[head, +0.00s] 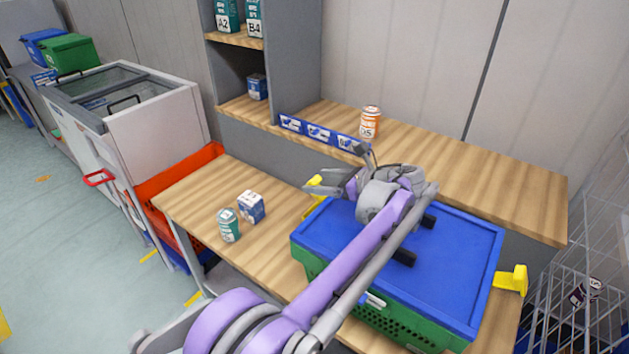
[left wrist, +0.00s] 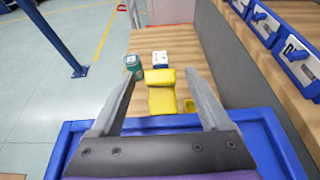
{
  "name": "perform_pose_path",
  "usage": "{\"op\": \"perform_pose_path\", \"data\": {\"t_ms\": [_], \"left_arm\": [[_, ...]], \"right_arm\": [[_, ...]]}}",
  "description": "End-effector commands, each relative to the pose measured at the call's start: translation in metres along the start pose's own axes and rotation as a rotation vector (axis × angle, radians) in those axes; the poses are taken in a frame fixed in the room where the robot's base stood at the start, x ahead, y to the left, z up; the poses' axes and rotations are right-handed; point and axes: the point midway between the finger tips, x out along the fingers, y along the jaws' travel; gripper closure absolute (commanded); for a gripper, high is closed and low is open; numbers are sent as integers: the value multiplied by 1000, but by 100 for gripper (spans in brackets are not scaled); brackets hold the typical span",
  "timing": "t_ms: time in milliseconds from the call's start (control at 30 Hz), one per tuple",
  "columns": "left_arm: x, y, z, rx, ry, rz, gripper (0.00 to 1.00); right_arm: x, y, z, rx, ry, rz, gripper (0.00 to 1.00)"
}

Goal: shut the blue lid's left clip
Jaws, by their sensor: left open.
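The blue lid (head: 455,240) lies on a green crate (head: 385,322) on the wooden table. Its left clip (head: 315,181) is yellow and sticks out past the lid's left edge; it also shows in the left wrist view (left wrist: 161,98). My left gripper (head: 338,175) is over the lid's left part, pointing at this clip. In the left wrist view my left gripper (left wrist: 161,79) is open, with the clip showing between its fingers; contact cannot be told. A yellow right clip (head: 512,280) juts out from the crate's right side. My right gripper is out of view.
A teal can (head: 229,226) and a small white-and-blue box (head: 251,207) stand on the table left of the crate. An orange can (head: 370,121) and blue bins (head: 318,132) are on the raised shelf behind. A wire rack (head: 590,270) stands at right.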

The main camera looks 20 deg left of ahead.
Motion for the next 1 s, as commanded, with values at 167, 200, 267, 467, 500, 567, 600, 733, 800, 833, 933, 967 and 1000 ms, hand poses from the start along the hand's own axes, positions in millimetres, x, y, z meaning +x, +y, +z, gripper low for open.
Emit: {"op": "perform_pose_path", "data": {"t_ms": [167,200,267,467,500,567,600,733,800,833,933,967,1000], "left_arm": [[20,0,0,0,0,1,20],[22,0,0,0,0,1,20],[23,0,0,0,0,1,20],[24,0,0,0,1,0,20],[24,0,0,0,1,0,20],[24,0,0,0,1,0,27],[24,0,0,0,1,0,34],[24,0,0,0,1,0,58],[24,0,0,0,1,0,70],[24,0,0,0,1,0,76],[24,0,0,0,1,0,94],[24,0,0,0,1,0,99],[24,0,0,0,1,0,100]], "right_arm": [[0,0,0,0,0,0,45],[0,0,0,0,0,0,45],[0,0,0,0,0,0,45],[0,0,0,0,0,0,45],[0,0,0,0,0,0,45],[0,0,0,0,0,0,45],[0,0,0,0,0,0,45],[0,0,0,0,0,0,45],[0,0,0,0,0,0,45],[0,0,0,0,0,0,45],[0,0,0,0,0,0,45],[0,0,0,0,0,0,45],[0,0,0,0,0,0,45]]}}
